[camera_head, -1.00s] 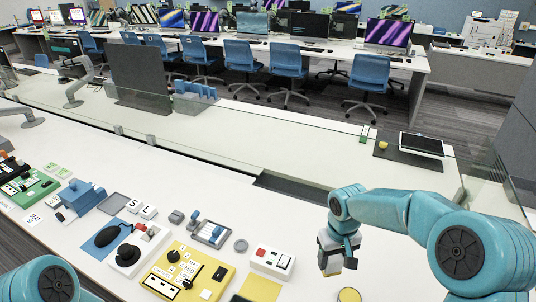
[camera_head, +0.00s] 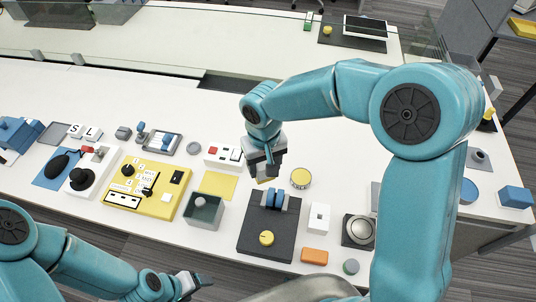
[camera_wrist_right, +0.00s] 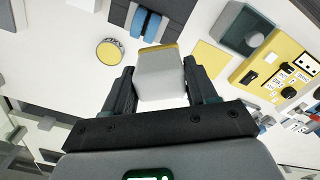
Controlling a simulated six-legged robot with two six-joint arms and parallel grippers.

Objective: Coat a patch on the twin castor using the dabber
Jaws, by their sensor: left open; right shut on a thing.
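The twin castor (camera_head: 274,200), with two blue wheels, stands on a dark grey board (camera_head: 252,243). It also shows at the top of the right wrist view (camera_wrist_right: 146,24). My right gripper (camera_head: 265,163) is shut on the dabber (camera_wrist_right: 160,76), a pale grey block with a yellow face. It holds the dabber above the table, behind the castor and apart from it. A round tin with a yellow top (camera_head: 300,178) stands just right of the dabber; it shows in the right wrist view (camera_wrist_right: 110,52). My left gripper (camera_head: 190,285) is open and empty at the front edge.
A grey box (camera_head: 205,212), a yellow sheet (camera_head: 218,185) and a yellow switch panel (camera_head: 145,188) lie left of the board. An orange block (camera_head: 314,256), a white switch (camera_head: 319,218) and a round dial unit (camera_head: 358,231) lie right of it.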

